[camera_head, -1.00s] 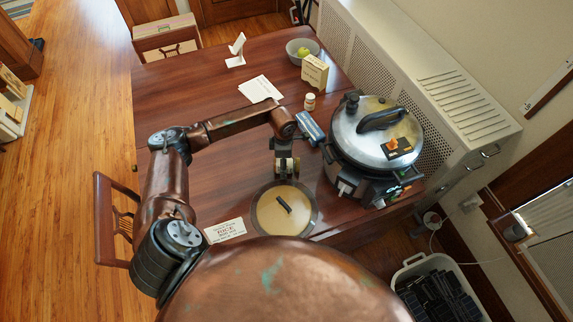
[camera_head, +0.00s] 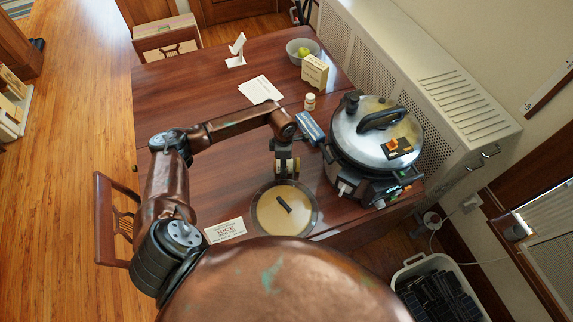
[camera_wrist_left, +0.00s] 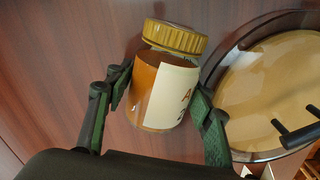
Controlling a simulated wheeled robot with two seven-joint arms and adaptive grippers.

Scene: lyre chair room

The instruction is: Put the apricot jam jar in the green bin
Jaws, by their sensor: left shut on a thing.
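The apricot jam jar (camera_wrist_left: 160,95) is orange-brown with a gold ridged lid and a cream label whose text is only partly in sight. It is slightly tilted in the left wrist view. My left gripper (camera_wrist_left: 165,84) is shut around the jar, one finger on each side of its body. In the head view my left gripper (camera_head: 287,166) points down over the table, just behind a round tan-topped dish; the jar is hard to make out there. A pale bin (camera_head: 428,259) with dark things in it stands on the floor at lower right; I cannot tell that it is green. My right gripper is not in view.
The round dish (camera_head: 270,215) with a black handle is close beside the jar. A large steel cooker (camera_head: 350,135) stands to the right, between gripper and bin. A blue item (camera_head: 311,128), small bottle (camera_head: 310,102), cards (camera_head: 261,89) and bowl (camera_head: 293,50) lie farther back.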

